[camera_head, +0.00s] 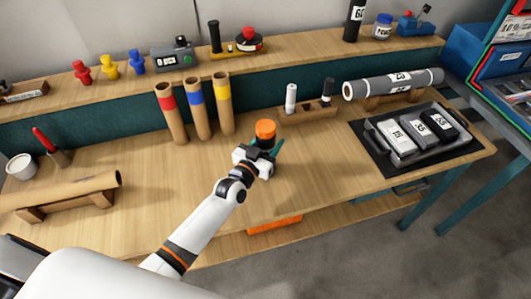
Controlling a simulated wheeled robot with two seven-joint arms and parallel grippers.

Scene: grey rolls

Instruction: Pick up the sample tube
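Three upright brown cardboard tubes stand at the back of the bench, banded red (170,112), blue (198,108) and yellow (223,104). An orange-topped object (265,129) is at the tip of my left gripper (265,148). The gripper hides its lower part, so I cannot tell whether it is held or stands just beyond the fingers. A dark teal finger shows on the gripper's right side. I cannot tell which item is the sample tube. My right gripper is not in view.
A brown roll (65,190) lies on a wooden cradle at left. A grey roll (393,83) rests at back right, behind a black tray (470,148) of grey blocks. A wooden holder (308,113) bears two small upright items. The bench's front middle is clear.

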